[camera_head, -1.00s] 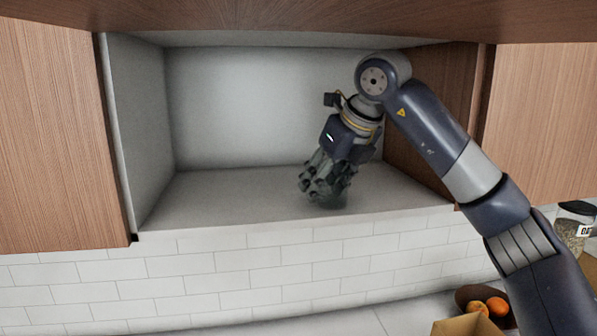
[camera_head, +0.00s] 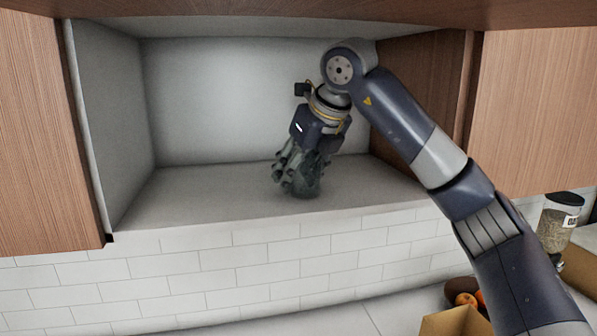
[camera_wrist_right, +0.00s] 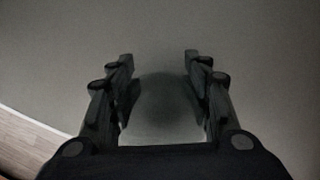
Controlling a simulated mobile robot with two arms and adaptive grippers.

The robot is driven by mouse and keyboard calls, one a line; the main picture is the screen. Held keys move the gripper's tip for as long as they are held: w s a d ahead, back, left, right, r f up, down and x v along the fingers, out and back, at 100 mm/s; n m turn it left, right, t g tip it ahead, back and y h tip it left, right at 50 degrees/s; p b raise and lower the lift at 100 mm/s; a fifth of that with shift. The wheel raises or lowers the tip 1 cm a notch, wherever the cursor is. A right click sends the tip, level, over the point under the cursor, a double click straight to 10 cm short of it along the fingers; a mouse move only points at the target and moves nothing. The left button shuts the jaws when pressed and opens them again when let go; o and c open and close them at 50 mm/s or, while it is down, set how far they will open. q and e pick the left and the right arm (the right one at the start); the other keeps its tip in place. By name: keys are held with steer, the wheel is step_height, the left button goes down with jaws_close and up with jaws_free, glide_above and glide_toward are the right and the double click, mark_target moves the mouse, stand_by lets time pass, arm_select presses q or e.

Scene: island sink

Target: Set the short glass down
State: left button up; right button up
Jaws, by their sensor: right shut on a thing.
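My right gripper (camera_head: 298,181) is inside the open cabinet, low over its pale shelf (camera_head: 215,194), with fingers pointing down. It is shut on the short glass (camera_head: 310,186), a see-through, greyish shape that barely shows beside and behind the fingers. In the right wrist view the glass (camera_wrist_right: 165,98) is a faint dark round form between the two fingers (camera_wrist_right: 158,92). The glass's base is close to the shelf, but I cannot tell whether it touches. My left gripper is not in view.
The shelf is otherwise bare, with free room to the left. Wooden cabinet fronts (camera_head: 45,130) flank the opening.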

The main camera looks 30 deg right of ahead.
mark_target(314, 168)
steer(key=o, duration=1)
steer(key=shift+w+f, duration=0.2)
steer(key=shift+w, duration=0.1)
steer(key=shift+o, duration=1.4)
steer(key=shift+w+f, duration=0.15)
steer(key=shift+w, duration=0.15)
steer(key=shift+s+r, duration=0.25)
steer(key=shift+s, duration=0.05)
steer(key=shift+r+p, duration=0.3)
steer(key=shift+p, duration=0.05)
steer(key=s+b, duration=0.4)
steer(key=shift+s+d+b, duration=0.15)
steer(key=shift+d+b, duration=0.15)
steer(key=shift+b, duration=0.1)
arm_select(q)
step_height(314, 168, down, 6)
steer(key=b, duration=0.1)
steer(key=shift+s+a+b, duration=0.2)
steer(key=shift+b, duration=0.2)
arm_select(e)
steer(key=shift+s+d+r, duration=0.1)
steer(key=shift+s+d, duration=0.1)
steer(key=shift+s, duration=1.15)
steer(key=shift+s+d+r, duration=0.15)
steer(key=shift+s, duration=1.15)
steer(key=shift+s+d+r, duration=0.1)
steer(key=shift+s+d, duration=0.1)
steer(key=shift+s, duration=1.15)
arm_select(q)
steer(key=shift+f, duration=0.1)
